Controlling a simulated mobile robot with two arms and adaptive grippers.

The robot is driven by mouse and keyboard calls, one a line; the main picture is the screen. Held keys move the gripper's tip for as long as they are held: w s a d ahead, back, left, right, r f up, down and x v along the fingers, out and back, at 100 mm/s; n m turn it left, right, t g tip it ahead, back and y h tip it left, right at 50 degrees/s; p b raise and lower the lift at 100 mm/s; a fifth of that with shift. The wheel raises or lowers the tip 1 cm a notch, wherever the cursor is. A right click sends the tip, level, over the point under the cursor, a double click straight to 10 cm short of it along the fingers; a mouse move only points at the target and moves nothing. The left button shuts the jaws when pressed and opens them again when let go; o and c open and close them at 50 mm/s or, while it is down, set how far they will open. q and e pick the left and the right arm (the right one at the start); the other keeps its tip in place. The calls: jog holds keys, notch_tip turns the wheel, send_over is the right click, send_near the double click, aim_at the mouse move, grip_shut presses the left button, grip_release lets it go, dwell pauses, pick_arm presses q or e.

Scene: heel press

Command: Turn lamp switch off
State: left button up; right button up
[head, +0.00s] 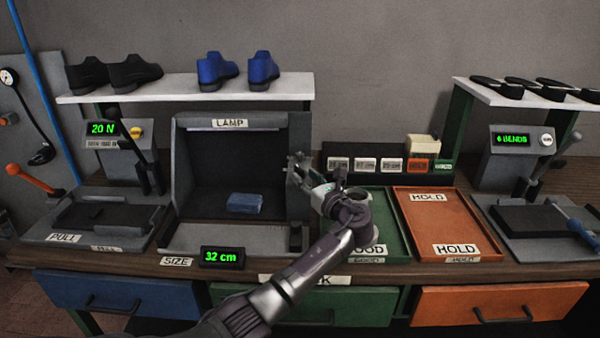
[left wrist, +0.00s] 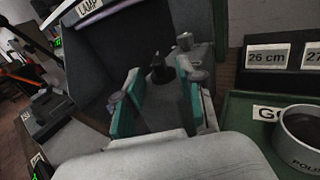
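The grey lamp booth (head: 186,150) carries a LAMP sign (head: 230,123), also visible in the left wrist view (left wrist: 90,8). Its interior is dark. A small dark upright piece (head: 295,238), possibly the switch, stands at the booth's front right corner. In the left wrist view, a dark knob-like piece (left wrist: 160,70) shows between and beyond my fingers; I cannot tell if it is the switch. My left gripper (head: 298,170) is open and empty, by the booth's right side. Its teal finger pads (left wrist: 158,98) stand apart. My right gripper is not in view.
A blue box (head: 245,203) lies inside the booth. A green tray (head: 393,232) with a round tin (left wrist: 302,135) and an orange HOLD tray (head: 430,215) are to the right. Size tags (head: 365,164) stand behind. A 32 cm display (head: 222,258) sits in front.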

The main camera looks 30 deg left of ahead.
pick_arm(q)
jog(key=v, duration=0.7)
jog(key=shift+d, duration=0.2)
jog(key=shift+s+f, duration=0.1)
